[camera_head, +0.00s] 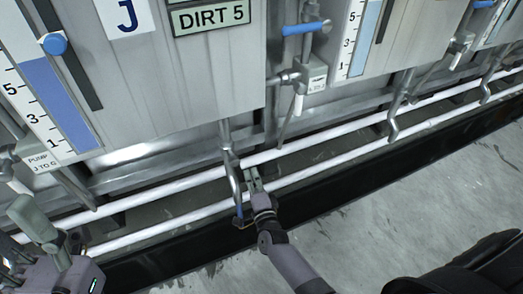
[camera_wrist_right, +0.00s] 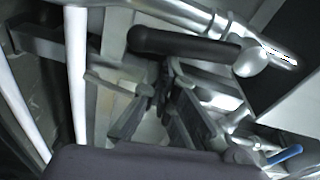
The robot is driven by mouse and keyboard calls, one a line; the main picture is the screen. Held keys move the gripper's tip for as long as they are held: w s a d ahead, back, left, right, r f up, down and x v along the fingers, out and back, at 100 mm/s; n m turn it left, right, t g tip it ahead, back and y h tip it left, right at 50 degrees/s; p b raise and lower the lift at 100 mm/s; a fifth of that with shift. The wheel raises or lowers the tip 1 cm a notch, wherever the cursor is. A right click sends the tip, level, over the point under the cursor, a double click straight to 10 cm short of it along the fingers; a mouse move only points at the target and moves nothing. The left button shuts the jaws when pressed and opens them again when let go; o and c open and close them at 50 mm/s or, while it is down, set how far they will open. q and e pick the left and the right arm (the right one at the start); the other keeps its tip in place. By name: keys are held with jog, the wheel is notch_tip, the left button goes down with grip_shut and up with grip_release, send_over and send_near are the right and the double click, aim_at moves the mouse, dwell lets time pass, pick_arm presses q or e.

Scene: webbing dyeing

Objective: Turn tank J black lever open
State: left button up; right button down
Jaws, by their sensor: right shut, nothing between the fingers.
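Tank J (camera_head: 170,65) is a grey metal tank with a "J" sign and a "DIRT 5" label. In the right wrist view, a black lever (camera_wrist_right: 185,44) lies roughly level, joined to a metal valve at its right end. My right gripper (camera_head: 252,180) is low in front of the tank, among the pipes beneath it. In the wrist view its fingers (camera_wrist_right: 165,100) are shut and empty, a little below the lever in the picture; I cannot tell whether they touch it. The black lever is not clear in the head view. My left gripper (camera_head: 48,240) is at the lower left, partly cut off.
Two white pipes (camera_head: 160,188) run along the tank bases. A blue lever (camera_head: 237,195) hangs beside my right gripper, and a blue-handled valve (camera_head: 305,28) is at the upper right. Level gauges (camera_head: 48,95) stand on the tank fronts. The grey floor (camera_head: 400,210) at right is open.

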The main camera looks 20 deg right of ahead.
jog(key=shift+a+f+m, duration=0.3)
jog(key=shift+a+m, duration=0.3)
jog(key=shift+m, duration=0.1)
dwell(0.3)
